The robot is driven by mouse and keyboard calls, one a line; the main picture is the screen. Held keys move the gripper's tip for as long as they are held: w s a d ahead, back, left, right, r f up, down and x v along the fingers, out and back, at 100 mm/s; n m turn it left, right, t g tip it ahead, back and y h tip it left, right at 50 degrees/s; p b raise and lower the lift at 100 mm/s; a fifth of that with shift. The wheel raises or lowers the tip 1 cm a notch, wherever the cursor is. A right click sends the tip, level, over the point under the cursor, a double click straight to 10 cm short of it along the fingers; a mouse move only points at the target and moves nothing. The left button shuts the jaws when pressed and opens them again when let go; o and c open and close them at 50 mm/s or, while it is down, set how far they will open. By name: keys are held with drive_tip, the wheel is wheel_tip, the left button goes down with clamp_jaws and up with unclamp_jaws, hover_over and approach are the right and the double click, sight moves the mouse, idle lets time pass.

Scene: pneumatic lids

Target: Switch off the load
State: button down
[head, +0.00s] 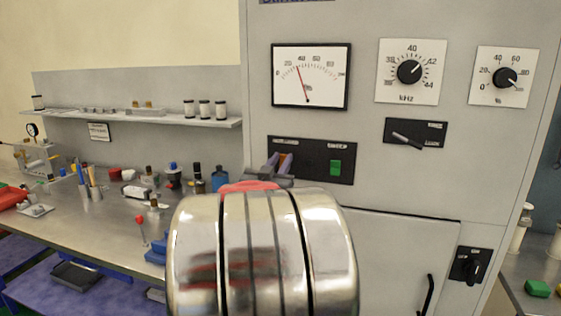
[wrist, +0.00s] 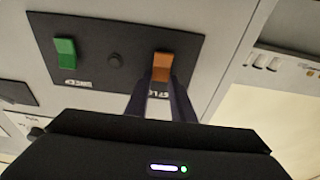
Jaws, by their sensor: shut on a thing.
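A black switch panel (head: 310,158) sits on the front of a grey cabinet; it also shows close up in the wrist view (wrist: 120,52). It carries a green rocker switch (head: 335,167), also in the wrist view (wrist: 65,52), and an orange switch (wrist: 161,62). My gripper (wrist: 161,88) has its two dark fingers closed on the orange switch. In the head view my gripper (head: 281,163) is at the panel's left part, and my arm hides what lies below. I cannot tell which control is marked for the load.
Above the panel are a needle meter (head: 311,76), needle between 20 and 40, a kHz knob (head: 409,72) and a percent knob (head: 505,77). A lever switch (head: 408,140) and a lower rotary switch (head: 473,267) are at right. A cluttered workbench (head: 108,232) stands at left.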

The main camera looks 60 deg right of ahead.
drive_tip(key=shift+s+f+h, duration=0.1)
drive_tip(key=shift+f+h, duration=0.25)
drive_tip(key=shift+h, duration=0.45)
drive_tip(key=shift+a, duration=0.1)
drive_tip(key=c, duration=1.5)
unclamp_jaws()
drive_tip(key=v, duration=1.3)
drive_tip(key=shift+s+a+f, duration=0.1)
drive_tip(key=shift+a+f, duration=0.05)
drive_tip(key=shift+a, duration=0.2)
drive_tip(key=shift+f, duration=0.1)
